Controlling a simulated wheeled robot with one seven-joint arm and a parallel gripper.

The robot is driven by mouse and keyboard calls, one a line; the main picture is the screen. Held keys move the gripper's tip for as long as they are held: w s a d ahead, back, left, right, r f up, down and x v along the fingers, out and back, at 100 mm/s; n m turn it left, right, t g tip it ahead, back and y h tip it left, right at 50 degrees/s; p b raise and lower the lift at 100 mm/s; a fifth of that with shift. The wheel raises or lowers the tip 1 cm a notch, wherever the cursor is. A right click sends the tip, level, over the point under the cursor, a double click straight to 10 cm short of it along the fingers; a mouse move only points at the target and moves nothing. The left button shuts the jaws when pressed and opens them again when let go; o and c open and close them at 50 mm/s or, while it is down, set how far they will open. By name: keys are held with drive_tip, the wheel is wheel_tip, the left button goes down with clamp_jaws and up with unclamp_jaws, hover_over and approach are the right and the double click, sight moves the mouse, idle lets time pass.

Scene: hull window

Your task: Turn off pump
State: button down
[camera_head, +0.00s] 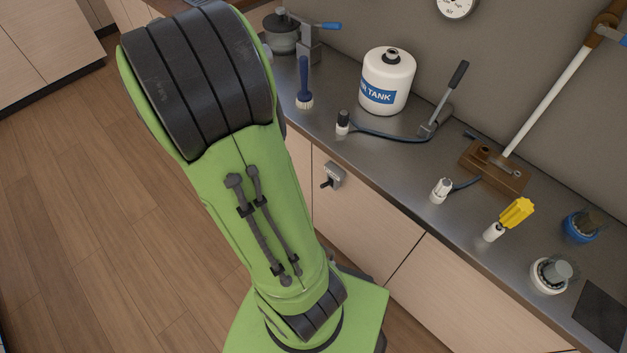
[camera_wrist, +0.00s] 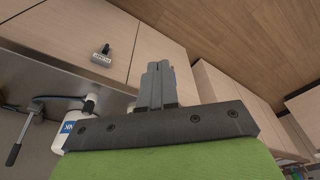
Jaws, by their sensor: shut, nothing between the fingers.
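A small grey switch box with a dark lever (camera_head: 332,177) is mounted on the light wood cabinet front below the counter edge. It also shows in the wrist view (camera_wrist: 102,54), with a label too small to read surely. My gripper (camera_wrist: 158,70) has its grey fingers together and empty. In the wrist view it lies right of the switch box and apart from it. My green arm hides the gripper in the head view. A hand lever with a black grip (camera_head: 450,95) stands on the counter, joined to a blue hose; I cannot tell which device is the pump.
A white tank (camera_head: 387,82) and a blue-handled brush (camera_head: 304,85) stand on the metal counter (camera_head: 395,155). A yellow-handled valve (camera_head: 515,213), round fittings and a wooden block (camera_head: 493,172) with a long pole are further right. The wood floor (camera_head: 110,200) at left is clear.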

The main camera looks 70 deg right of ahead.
drive_tip(key=s+d+f+m+g+b, duration=0.2)
drive_tip(key=d+f+m, duration=0.2)
drive_tip(key=d+f, duration=0.55)
drive_tip(key=m+g+b, duration=0.3)
drive_tip(key=m, duration=0.2)
approach(326, 184)
drive_tip(key=w+r, duration=0.3)
drive_tip(key=w, duration=0.1)
drive_tip(key=shift+s+d, duration=0.2)
drive_tip(key=b+x, duration=0.2)
drive_tip(key=x, duration=0.8)
drive_tip(key=shift+s, duration=0.15)
drive_tip(key=shift+a, duration=0.15)
drive_tip(key=shift+a+f+g+b, duration=0.15)
drive_tip(key=shift+g+b, duration=0.15)
drive_tip(key=shift+b, duration=0.25)
drive_tip(key=shift+w+a+f+h+b, duration=0.15)
drive_tip(key=shift+w+f+h+b, duration=0.1)
drive_tip(key=shift+h+b, duration=0.35)
